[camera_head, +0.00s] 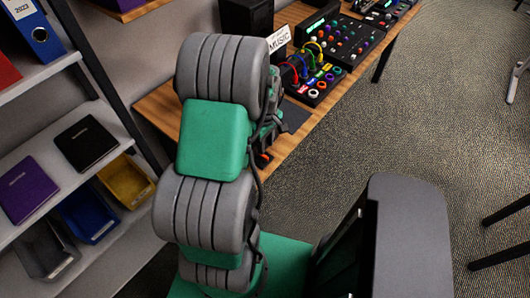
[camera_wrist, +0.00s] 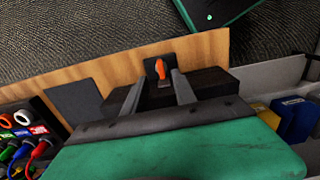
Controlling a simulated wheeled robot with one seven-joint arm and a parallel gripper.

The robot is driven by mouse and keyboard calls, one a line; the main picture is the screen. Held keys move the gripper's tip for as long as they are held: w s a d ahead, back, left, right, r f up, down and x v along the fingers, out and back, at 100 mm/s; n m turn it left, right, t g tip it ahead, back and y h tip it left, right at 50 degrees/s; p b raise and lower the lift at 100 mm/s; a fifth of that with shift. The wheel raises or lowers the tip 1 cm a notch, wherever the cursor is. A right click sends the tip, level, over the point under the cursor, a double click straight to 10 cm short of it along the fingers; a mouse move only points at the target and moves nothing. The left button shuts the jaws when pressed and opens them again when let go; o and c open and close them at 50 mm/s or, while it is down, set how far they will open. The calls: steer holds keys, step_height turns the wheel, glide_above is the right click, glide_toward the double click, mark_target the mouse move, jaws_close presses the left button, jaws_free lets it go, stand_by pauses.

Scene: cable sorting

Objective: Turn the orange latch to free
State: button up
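The orange latch (camera_wrist: 160,68) shows in the wrist view, standing on a small dark device near the edge of the wooden table. My gripper (camera_wrist: 158,76) is open, with one finger on each side of the latch. I cannot tell whether either finger touches it. The latch points roughly up the picture, tilted slightly. In the head view a small orange-red spot (camera_head: 263,160) shows beside my arm on the table, probably the same latch. My arm hides most of my gripper there.
The wooden table (camera_head: 158,109) carries a box with coloured cables (camera_head: 312,82), a mixer (camera_head: 345,42) and a "MUSIC" card (camera_head: 278,40). A dark pad (camera_wrist: 74,102) lies left of the latch. Shelves with bins (camera_head: 127,182) stand at left.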

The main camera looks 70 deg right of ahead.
mark_target(265, 156)
step_height(265, 156, down, 6)
steer(key=shift+p, duration=0.35)
steer(key=shift+c, duration=0.4)
jaws_close()
